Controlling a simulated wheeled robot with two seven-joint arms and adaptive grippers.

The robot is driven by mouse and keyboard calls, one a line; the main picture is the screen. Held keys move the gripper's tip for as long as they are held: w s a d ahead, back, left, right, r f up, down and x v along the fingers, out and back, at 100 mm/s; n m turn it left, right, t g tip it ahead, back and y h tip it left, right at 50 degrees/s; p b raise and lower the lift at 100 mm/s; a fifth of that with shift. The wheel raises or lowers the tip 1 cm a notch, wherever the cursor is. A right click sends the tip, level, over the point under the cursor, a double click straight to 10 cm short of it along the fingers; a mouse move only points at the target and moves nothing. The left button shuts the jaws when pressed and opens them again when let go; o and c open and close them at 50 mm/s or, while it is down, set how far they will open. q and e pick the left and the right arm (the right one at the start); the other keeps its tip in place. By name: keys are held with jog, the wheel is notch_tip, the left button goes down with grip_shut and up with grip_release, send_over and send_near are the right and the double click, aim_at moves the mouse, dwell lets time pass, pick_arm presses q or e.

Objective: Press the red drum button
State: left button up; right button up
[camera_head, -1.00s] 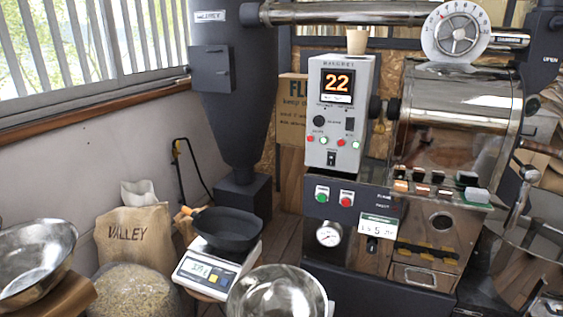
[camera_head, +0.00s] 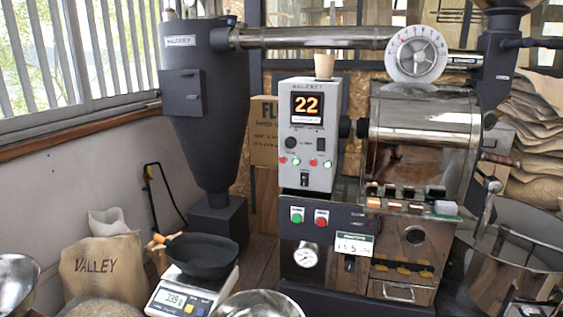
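A round red button (camera_head: 321,219) sits on the dark front panel (camera_head: 345,215) of the roaster, in the middle of the head view. A round green button (camera_head: 296,214) is just left of it. Above them a grey control box (camera_head: 325,150) has a display reading 22 and small red and green lights or buttons in a row. Labels by the buttons are too small to read. Neither of my grippers shows in the head view, and nothing covers the red button.
A gauge (camera_head: 307,256) and a small sign (camera_head: 354,246) are below the buttons. A black pan (camera_head: 202,256) on a scale (camera_head: 180,296), a metal bowl (camera_head: 256,305) and a VALLEY sack (camera_head: 100,265) stand at lower left. A steel cooling bin (camera_head: 515,268) is at right.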

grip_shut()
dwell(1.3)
